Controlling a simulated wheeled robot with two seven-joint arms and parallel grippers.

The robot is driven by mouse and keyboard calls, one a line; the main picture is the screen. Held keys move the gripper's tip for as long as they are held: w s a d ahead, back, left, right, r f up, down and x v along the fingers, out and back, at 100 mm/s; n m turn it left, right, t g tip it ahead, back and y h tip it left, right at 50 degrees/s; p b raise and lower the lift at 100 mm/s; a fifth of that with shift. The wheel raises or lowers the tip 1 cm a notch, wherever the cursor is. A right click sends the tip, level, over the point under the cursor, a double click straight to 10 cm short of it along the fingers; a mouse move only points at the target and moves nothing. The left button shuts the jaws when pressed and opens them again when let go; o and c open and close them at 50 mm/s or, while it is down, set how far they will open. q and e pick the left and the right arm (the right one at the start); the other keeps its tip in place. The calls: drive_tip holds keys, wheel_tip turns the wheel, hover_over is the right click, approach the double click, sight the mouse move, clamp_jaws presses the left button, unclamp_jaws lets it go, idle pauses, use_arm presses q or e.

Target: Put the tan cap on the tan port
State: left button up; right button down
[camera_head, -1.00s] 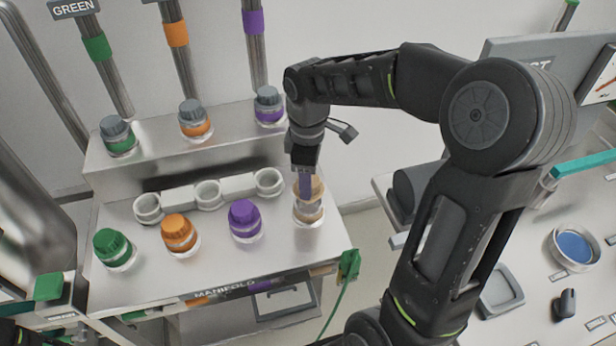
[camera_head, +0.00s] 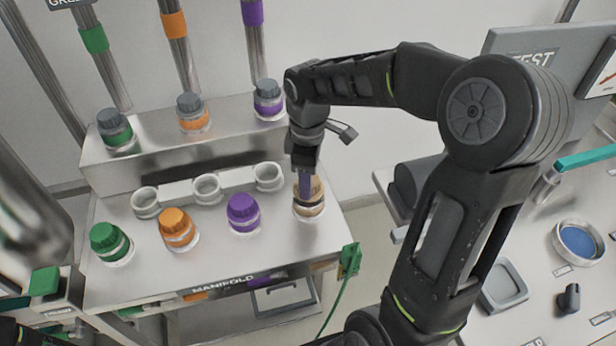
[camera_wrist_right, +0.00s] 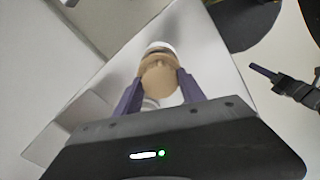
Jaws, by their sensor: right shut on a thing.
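The tan cap (camera_head: 317,187) is between the purple-grey fingers of my right gripper (camera_head: 305,192), which is shut on it. The cap sits directly over the tan port (camera_head: 309,211) at the right end of the manifold's front row, with no clear gap between them. Fingers hide part of the cap, so I cannot tell whether it is fully seated. In the right wrist view the tan cap (camera_wrist_right: 158,77) lies between both fingertips, with the port's pale ring (camera_wrist_right: 159,47) just beyond it.
Green (camera_head: 109,240), orange (camera_head: 177,228) and purple (camera_head: 243,212) capped ports stand left of the tan one on the manifold (camera_head: 200,270). White empty rings (camera_head: 207,188) stand behind them. Grey-capped ports line the raised step. A bench with a blue-filled dish (camera_head: 578,241) is at right.

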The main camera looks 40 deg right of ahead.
drive_tip(key=shift+f+b, duration=0.35)
drive_tip(key=shift+f, duration=0.25)
idle(0.3)
drive_tip(key=shift+f, duration=0.3)
drive_tip(key=shift+f, duration=0.1)
idle(0.5)
drive_tip(key=c, duration=0.6)
unclamp_jaws()
drive_tip(key=shift+s, duration=0.1)
wheel_tip(320, 180, up, 8)
drive_tip(key=shift+b, duration=0.55)
